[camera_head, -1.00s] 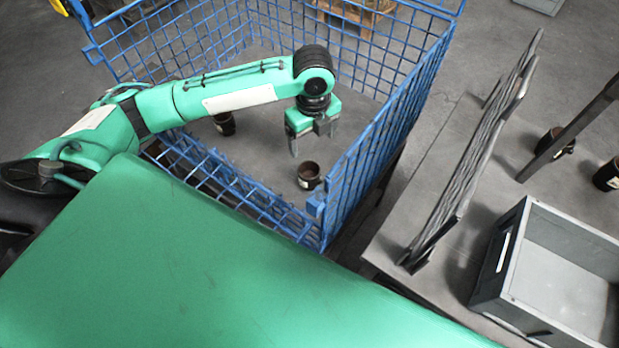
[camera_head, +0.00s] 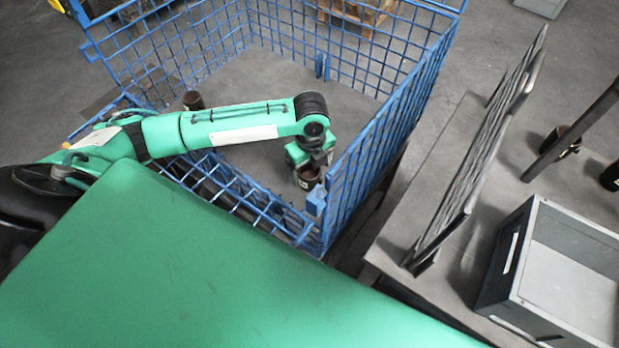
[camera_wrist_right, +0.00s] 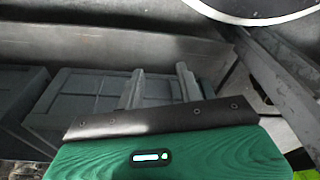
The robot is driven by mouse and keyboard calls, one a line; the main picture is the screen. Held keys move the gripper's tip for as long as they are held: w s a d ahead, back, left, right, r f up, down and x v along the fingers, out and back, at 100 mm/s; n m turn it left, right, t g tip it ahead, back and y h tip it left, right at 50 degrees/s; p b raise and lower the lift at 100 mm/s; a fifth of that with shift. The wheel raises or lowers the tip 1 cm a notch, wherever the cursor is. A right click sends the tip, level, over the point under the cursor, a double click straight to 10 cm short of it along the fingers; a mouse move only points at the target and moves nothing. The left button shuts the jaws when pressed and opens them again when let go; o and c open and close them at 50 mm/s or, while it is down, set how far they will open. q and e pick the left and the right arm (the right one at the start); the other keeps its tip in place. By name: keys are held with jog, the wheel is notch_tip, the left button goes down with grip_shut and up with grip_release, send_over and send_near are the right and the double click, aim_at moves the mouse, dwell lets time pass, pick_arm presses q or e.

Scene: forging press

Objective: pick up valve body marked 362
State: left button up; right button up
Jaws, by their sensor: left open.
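A dark brown valve body (camera_head: 309,182) stands in the blue wire cage, near its front right corner. A pale label shows on its side, but I cannot read a number. My left gripper (camera_head: 308,172) points down right at this valve body, its fingers open at the part's level. The fingertips are partly hidden, so I cannot tell whether they touch it. Another dark valve body (camera_head: 193,100) stands farther left in the cage, partly behind my left arm. My right gripper (camera_wrist_right: 160,88) shows in the right wrist view with two fingers apart and nothing between them.
The blue wire cage (camera_head: 345,195) has mesh walls close to the left gripper. To the right, a table carries an upright dark rack (camera_head: 480,150), a grey bin (camera_head: 520,260) and more dark valve bodies (camera_head: 560,138). The cage floor behind the gripper is clear.

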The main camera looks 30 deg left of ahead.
aim_at(309, 174)
pick_arm(q)
notch_tip(309, 174, down, 3)
jog(key=shift+s+a+r, duration=0.1)
jog(key=shift+s, duration=0.05)
jog(key=shift+f, duration=0.25)
jog(key=c, duration=1.3)
pick_arm(e)
jog(key=shift+w+r, duration=0.15)
jog(key=shift+r, duration=0.45)
pick_arm(q)
jog(key=shift+r, duration=0.1)
jog(key=shift+c, duration=0.2)
